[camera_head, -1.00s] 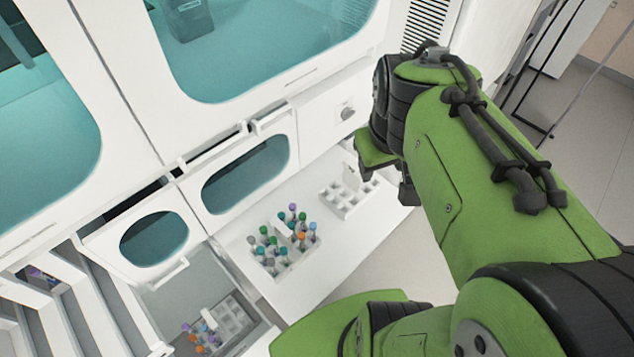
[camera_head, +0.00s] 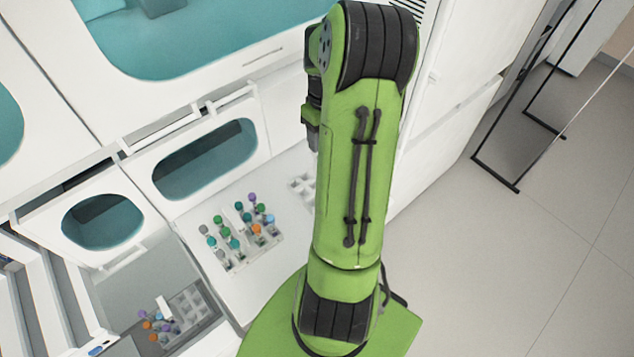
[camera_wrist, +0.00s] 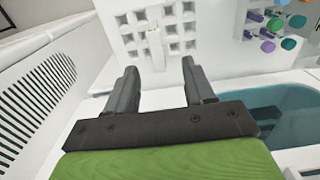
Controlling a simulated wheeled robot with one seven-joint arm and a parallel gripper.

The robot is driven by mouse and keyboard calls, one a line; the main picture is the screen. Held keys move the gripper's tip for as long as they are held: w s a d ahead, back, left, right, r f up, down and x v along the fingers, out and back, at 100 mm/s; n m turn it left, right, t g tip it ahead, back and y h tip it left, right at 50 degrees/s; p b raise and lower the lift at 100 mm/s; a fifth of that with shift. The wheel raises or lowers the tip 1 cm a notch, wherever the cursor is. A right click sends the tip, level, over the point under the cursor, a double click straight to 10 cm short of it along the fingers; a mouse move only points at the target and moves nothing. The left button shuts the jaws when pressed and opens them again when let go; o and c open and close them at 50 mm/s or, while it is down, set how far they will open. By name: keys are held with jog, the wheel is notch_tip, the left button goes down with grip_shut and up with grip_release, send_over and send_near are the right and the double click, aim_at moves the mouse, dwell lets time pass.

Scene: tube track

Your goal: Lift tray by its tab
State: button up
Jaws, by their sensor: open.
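A white tray with square empty wells (camera_wrist: 184,28) lies ahead of my gripper in the wrist view. A thin white upright tab (camera_wrist: 155,42) rises from its middle. My gripper (camera_wrist: 160,68) is open and empty, with the tab in line with the gap between its fingers; the fingers appear apart from it. In the head view the same tray (camera_head: 302,188) is partly hidden behind my arm, and its tab cannot be seen there. My gripper's fingers are hardly visible in the head view (camera_head: 312,140).
A white rack with several coloured-cap tubes (camera_head: 238,265) stands left of the empty tray; it also shows in the wrist view (camera_wrist: 250,30). A grey tray with tubes (camera_head: 190,305) sits in the lower-left bay. A teal-windowed panel (camera_head: 205,160) stands behind the racks.

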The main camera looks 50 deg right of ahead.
notch_tip(320, 180, down, 7)
jog(key=shift+w+d+r+b, duration=0.1)
jog(key=shift+d+r+b, duration=0.1)
jog(key=shift+b, duration=0.3)
jog(key=f, duration=0.3)
jog(key=f+b, duration=0.1)
jog(key=shift+w+d+f, duration=0.2)
jog(key=shift+w+f, duration=0.05)
jog(key=shift+f, duration=0.15)
jog(key=shift+a, duration=0.1)
jog(key=shift+r, duration=0.1)
grip_shut()
